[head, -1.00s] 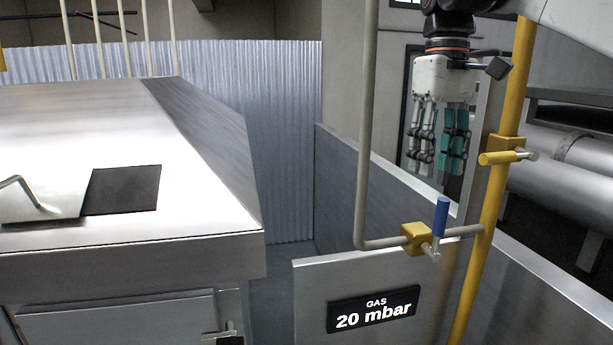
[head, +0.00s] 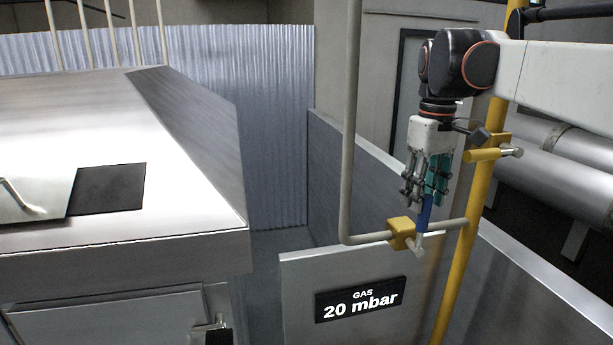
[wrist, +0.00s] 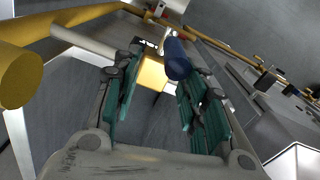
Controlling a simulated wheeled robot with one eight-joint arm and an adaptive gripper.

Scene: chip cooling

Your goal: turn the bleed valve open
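A valve with an upright blue handle (head: 424,212) and a yellow body (head: 401,233) sits on the grey branch pipe above the gas sign. I take it as the bleed valve; no label confirms this. My gripper (head: 427,190) points down over the handle, its fingers overlapping the handle's upper part in the head view. In the wrist view the gripper (wrist: 160,72) is open. The blue handle (wrist: 177,58) shows between the teal finger pads, closer to the right one, with the yellow body (wrist: 151,74) beyond. I cannot tell whether a pad touches the handle.
A grey vertical pipe (head: 351,120) stands to the left. The panel with the "GAS 20 mbar" sign (head: 359,299) is below. A metal cabinet (head: 190,225) fills the left.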

